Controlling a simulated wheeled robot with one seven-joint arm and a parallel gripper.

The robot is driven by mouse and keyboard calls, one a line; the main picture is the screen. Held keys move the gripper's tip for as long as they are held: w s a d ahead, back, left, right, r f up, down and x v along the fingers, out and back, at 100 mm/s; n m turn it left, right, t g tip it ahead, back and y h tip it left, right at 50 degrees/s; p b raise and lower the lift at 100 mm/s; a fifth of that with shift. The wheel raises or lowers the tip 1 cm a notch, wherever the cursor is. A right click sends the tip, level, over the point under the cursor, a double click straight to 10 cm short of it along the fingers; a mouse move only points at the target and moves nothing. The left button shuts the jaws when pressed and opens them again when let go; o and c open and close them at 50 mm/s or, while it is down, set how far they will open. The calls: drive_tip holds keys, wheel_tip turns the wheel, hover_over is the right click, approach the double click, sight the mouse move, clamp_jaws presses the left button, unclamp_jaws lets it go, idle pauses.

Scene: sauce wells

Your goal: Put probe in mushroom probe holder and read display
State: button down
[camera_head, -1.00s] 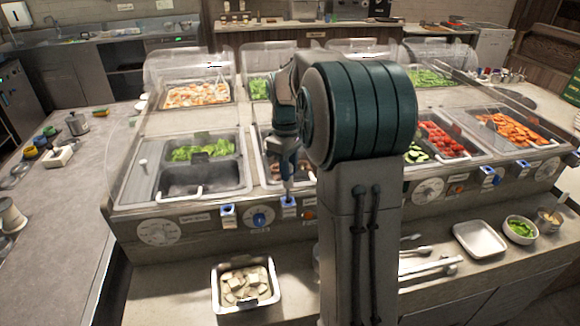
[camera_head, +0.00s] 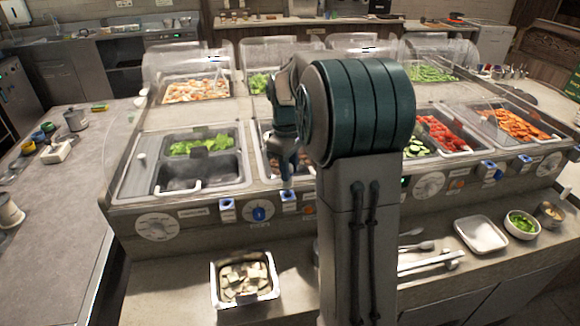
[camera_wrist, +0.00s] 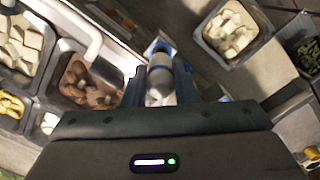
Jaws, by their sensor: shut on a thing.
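My gripper (camera_wrist: 171,88), with blue fingers, is shut on a white-and-grey cylindrical probe (camera_wrist: 160,82). In the head view my gripper (camera_head: 287,172) points down just above a blue-and-white probe holder (camera_head: 289,196) on the counter's front panel. In the wrist view the probe's far end overlaps the blue-and-white holder (camera_wrist: 158,47); I cannot tell whether it is inside. Brown mushrooms (camera_wrist: 88,82) lie in a well left of the probe in the wrist view; my arm mostly hides that well in the head view. No readable display shows.
Another blue holder (camera_head: 227,210) and a blue knob (camera_head: 259,213) sit left of that holder. A pan of pale cubes (camera_head: 245,279) stands on the lower ledge. Clear sneeze guards (camera_head: 192,68) stand over the back wells. A white tray (camera_head: 481,235) lies at right.

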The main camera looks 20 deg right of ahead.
drive_tip(key=shift+f+b, duration=0.85)
drive_tip(key=shift+f, duration=0.45)
idle(3.4)
drive_tip(key=shift+r+p, duration=3)
drive_tip(key=shift+r, duration=0.8)
